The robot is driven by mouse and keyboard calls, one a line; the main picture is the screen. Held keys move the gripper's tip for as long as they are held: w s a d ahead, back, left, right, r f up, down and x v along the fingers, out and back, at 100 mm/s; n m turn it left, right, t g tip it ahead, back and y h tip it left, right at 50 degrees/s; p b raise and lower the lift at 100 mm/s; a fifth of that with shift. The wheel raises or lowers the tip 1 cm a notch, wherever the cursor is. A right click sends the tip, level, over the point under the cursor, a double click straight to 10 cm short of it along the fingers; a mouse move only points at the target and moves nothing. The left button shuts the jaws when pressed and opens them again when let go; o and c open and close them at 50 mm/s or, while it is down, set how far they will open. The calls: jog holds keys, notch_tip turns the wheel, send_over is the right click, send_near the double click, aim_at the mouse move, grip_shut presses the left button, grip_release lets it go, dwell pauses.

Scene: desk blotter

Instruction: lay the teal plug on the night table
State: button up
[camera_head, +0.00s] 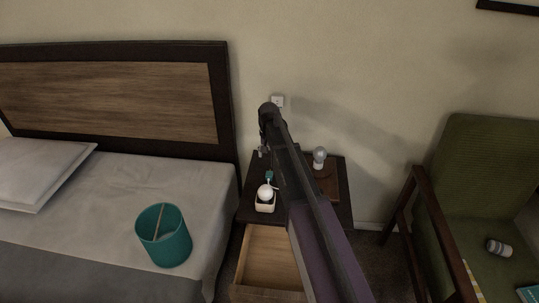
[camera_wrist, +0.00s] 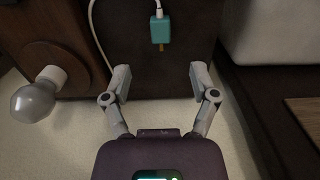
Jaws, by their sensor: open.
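The teal plug (camera_wrist: 159,31) shows in the wrist view on or just above the dark top of the night table (camera_wrist: 190,80), with its orange-brown end toward my gripper. In the head view the small teal plug (camera_head: 269,175) is just behind a white ball. My gripper (camera_wrist: 160,80) is open and empty, its fingers spread left and right, with the plug beyond the fingertips. In the head view my gripper (camera_head: 262,151) is over the back of the night table (camera_head: 344,185), partly hidden by my arm.
The white ball (camera_head: 265,191) sits in a cream holder (camera_head: 265,207). A white cable (camera_wrist: 94,25) curves left of the plug. The drawer (camera_head: 268,255) is open. The bed is left, the wall behind.

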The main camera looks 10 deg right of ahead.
jog(key=shift+r, duration=0.1)
dwell(0.6)
jog(key=s+n, duration=0.3)
jog(key=s, duration=2.5)
jog(key=shift+d+n, duration=0.3)
